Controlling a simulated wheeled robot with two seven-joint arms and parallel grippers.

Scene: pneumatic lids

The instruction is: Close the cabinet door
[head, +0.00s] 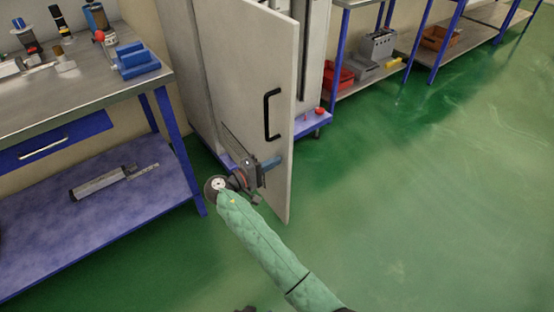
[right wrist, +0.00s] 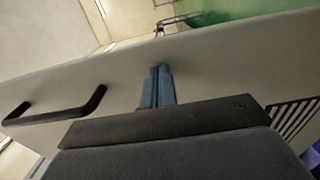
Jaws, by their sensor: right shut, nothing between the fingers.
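The cabinet door (head: 248,75) is a tall beige panel that stands open, swung out from the cabinet (head: 185,60) behind it. A black bar handle (head: 272,115) is on its face, and slotted vents are low on it. My right gripper (head: 272,163) is at the lower part of the door, below the handle, close to its free edge. In the right wrist view the blue fingers (right wrist: 160,80) are together and empty, in front of the door face (right wrist: 220,70); I cannot tell whether they touch it. The handle (right wrist: 60,112) is left of them. My left gripper is out of view.
A workbench (head: 90,93) with a blue drawer and lower shelf stands to the left. A shelf unit (head: 345,95) with red bins stands behind, right of the cabinet. The green floor (head: 420,200) to the right of the door is clear.

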